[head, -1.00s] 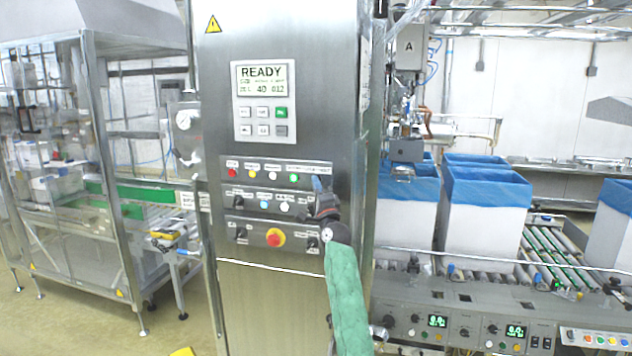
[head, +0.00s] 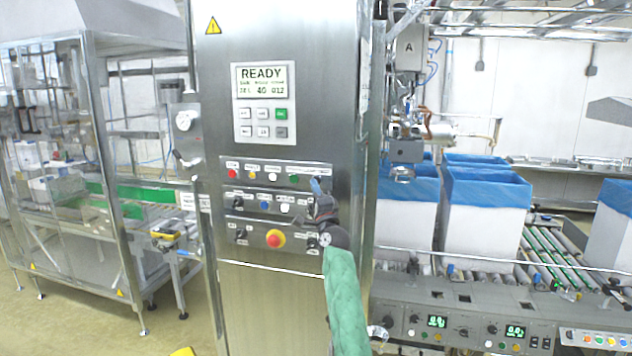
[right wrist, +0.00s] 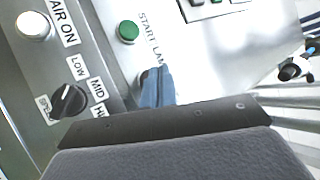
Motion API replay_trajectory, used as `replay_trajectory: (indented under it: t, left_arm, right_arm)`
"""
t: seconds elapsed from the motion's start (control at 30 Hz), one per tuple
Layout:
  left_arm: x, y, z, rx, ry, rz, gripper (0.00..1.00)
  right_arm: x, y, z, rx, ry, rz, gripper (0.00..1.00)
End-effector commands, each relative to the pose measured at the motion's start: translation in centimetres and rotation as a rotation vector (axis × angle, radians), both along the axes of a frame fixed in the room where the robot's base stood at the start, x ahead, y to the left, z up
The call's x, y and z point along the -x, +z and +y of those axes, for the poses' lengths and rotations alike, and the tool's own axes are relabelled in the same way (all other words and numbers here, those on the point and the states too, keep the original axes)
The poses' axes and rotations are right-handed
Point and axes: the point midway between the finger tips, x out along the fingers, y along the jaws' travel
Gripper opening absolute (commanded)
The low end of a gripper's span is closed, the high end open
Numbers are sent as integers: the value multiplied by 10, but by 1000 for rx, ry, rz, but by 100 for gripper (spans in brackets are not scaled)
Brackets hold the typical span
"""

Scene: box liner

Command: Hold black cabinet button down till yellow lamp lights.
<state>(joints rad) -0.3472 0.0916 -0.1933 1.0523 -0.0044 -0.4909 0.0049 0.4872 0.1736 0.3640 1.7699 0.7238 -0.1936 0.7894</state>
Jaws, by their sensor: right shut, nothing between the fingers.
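The steel cabinet (head: 290,90) stands upright in the middle of the head view. Its top control strip carries a row of small round lamps, among them a yellow lamp (head: 250,176), which does not look clearly lit. My right gripper (head: 315,184) is shut and empty at the right end of that strip. My left gripper is not in view.
The display (head: 263,80) reads READY. A conveyor with blue-lined white boxes (head: 485,220) stands to the right, and a glazed machine frame (head: 100,180) to the left.

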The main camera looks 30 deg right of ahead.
Motion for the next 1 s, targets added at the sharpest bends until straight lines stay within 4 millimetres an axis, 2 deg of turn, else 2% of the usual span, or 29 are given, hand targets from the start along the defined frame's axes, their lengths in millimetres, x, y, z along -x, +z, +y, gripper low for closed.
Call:
replay_trajectory:
  t: [0.37, 1.0]
  left_arm:
    - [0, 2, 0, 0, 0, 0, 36]
    - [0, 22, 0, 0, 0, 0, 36]
  right_arm:
    - [2, 1, 3, 0, 0, -1, 0]
    - [32, 1, 38, 0, 0, -1, 0]
